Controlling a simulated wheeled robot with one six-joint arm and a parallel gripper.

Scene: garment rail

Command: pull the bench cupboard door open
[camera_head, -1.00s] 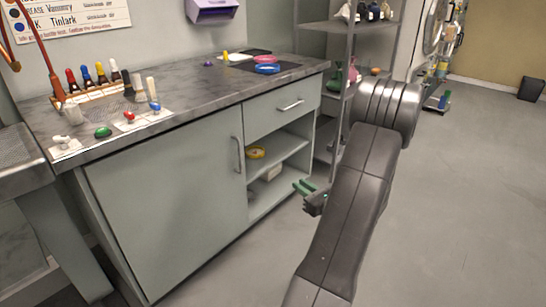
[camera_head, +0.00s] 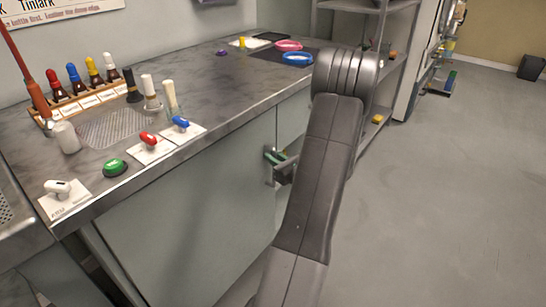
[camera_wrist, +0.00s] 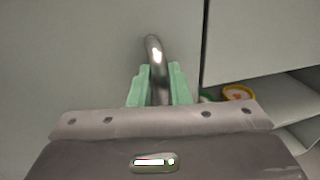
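The bench cupboard door (camera_head: 190,240) is a grey-green panel under the worktop; it looks closed, flush with the front beside it. Its metal bar handle (camera_wrist: 153,48) stands upright near the door's right edge in the wrist view. My gripper (camera_wrist: 160,82) has green fingers on both sides of the handle, with no clear gap left, and appears shut on it. In the head view my gripper (camera_head: 277,158) is at the door's right side, below the worktop edge, partly hidden by my arm. The lower part of the handle is hidden behind the gripper body.
The worktop (camera_head: 225,95) above holds bottles, small taps and a blue dish (camera_head: 297,58). Right of the door is an open shelf with a yellow ring-shaped item (camera_wrist: 238,94). A shelf rack (camera_head: 375,100) stands behind my arm. The floor (camera_head: 450,200) at right is clear.

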